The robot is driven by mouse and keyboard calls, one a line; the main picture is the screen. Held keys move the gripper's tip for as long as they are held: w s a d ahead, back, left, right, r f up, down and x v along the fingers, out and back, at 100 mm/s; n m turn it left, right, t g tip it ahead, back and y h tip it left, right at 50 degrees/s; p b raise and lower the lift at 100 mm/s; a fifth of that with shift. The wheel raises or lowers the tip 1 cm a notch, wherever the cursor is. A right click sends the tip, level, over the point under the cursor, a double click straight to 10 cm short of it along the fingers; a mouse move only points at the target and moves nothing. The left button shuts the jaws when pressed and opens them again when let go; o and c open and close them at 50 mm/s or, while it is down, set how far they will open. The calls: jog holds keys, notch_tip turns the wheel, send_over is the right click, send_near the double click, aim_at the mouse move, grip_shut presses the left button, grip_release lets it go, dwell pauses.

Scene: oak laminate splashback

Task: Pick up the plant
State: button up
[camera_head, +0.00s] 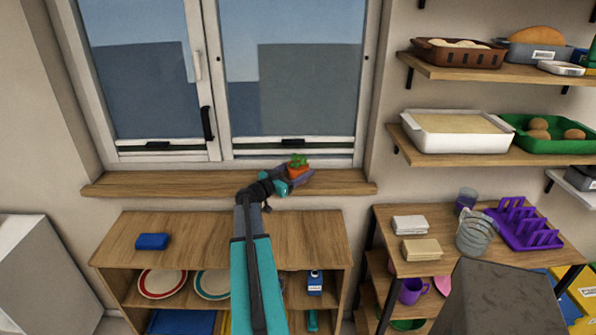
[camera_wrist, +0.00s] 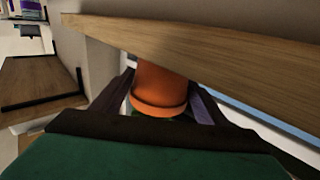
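The plant (camera_head: 298,169) is a small orange pot with green leaves at the window sill (camera_head: 140,184). My gripper (camera_head: 301,178) reaches it from the front left, with a purple finger showing beside the pot. In the wrist view the orange pot (camera_wrist: 160,88) lies between the two fingers of my gripper (camera_wrist: 163,100). The fingers stand on both sides of it and look slightly apart from it, so my gripper appears open around the pot. The leaves are mostly hidden in the wrist view.
The window (camera_head: 290,75) is close behind the sill. Below is a wooden cabinet (camera_head: 190,235) with a blue block (camera_head: 152,241) on top. At right, shelves hold a white tray (camera_head: 456,131) and other containers. The sill left of my gripper is clear.

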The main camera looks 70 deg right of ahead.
aim_at(292, 165)
jog(key=c, duration=0.9)
jog(key=shift+r, duration=0.15)
jog(key=shift+r+b, duration=0.45)
jog(key=shift+r, duration=1.1)
jog(key=b+v, duration=0.3)
jog(key=v, duration=1.5)
jog(key=shift+b, duration=0.35)
jog(key=shift+r, duration=0.1)
